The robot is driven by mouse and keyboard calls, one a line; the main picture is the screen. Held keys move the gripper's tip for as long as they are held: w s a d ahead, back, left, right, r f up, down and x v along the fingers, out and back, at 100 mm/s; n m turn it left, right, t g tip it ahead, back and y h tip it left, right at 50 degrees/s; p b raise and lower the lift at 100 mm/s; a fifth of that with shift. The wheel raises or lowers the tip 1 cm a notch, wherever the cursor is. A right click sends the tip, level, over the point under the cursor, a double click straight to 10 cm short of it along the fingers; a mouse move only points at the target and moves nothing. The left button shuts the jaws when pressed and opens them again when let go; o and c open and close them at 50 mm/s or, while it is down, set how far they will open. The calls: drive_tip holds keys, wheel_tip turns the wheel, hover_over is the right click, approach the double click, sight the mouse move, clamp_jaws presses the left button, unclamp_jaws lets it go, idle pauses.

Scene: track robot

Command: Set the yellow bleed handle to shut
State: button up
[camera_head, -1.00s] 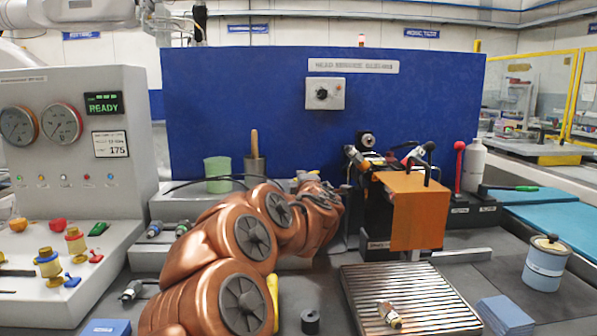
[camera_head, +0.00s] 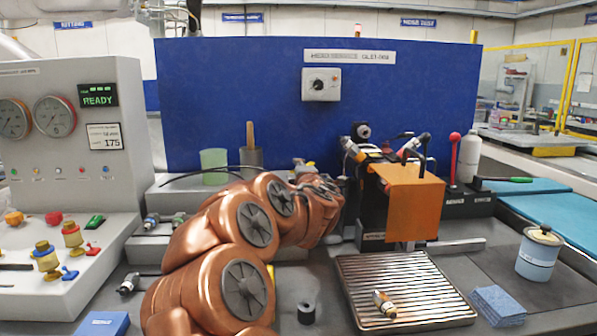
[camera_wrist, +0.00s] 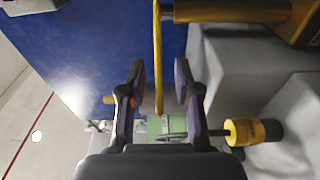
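A thin yellow bar (camera_wrist: 157,50), which looks like the bleed handle, runs down from the top edge of the wrist view into the space between my fingers. My gripper (camera_wrist: 158,72) is open, with one dark finger on each side of the bar. I see a gap on both sides, and cannot tell the depth between bar and fingers. The brass-coloured cylinder (camera_wrist: 232,11) lies beside the bar's upper part. In the head view my copper arm reaches toward the bench middle, and the handle and fingers cannot be made out clearly there.
A black block with an orange plate (camera_head: 413,205) stands just right of my arm's end. The blue panel (camera_head: 250,80) rises behind. A green cup (camera_head: 214,166) stands behind the arm. A ribbed tray (camera_head: 350,268) holds a loose connector (camera_head: 384,304). A gauge console (camera_head: 60,170) stands left.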

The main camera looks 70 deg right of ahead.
drive_tip(key=v, duration=1.2)
drive_tip(key=shift+c, duration=0.2)
